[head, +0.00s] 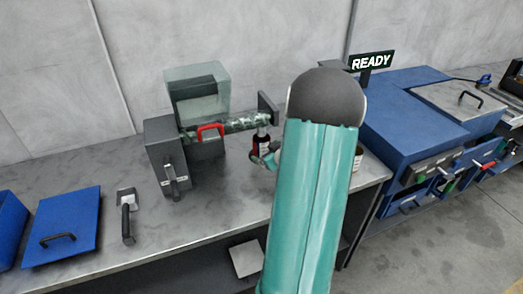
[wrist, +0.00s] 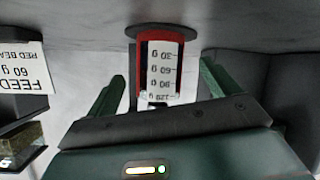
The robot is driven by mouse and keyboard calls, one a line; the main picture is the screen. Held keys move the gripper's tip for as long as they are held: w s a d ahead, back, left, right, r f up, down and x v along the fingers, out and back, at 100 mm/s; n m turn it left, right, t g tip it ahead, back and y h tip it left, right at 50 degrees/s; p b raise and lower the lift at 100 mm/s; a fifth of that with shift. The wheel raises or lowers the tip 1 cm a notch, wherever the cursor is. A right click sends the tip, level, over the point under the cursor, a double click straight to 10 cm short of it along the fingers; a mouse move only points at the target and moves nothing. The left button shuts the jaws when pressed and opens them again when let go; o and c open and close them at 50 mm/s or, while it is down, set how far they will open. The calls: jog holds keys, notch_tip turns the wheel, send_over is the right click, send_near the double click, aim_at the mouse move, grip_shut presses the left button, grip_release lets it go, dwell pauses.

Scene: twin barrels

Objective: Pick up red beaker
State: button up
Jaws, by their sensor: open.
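The red beaker (wrist: 142,62) is between the two fingers of my gripper (wrist: 161,73) in the wrist view. It carries a white scale label marked 30 g to 120 g, which looks upside down. The fingers are open, one to each side, with a visible gap at the sides. I cannot tell how far the fingertips reach along it. In the head view the red beaker (head: 262,143) stands on the grey bench below the end of a horizontal tube, its lower part hidden by my teal gripper (head: 264,158). My arm covers the area to its right.
A printed feed card (wrist: 22,78) shows at the wrist view's left. A can (head: 358,158) sits right of my arm. A blue lid (head: 62,228) lies front left.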

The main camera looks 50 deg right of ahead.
aim_at(266, 150)
jog(key=x, duration=0.3)
jog(key=shift+w+d+f, duration=0.1)
jog(key=shift+w+f, duration=0.05)
jog(key=c, duration=1.1)
jog(key=shift+w, duration=0.1)
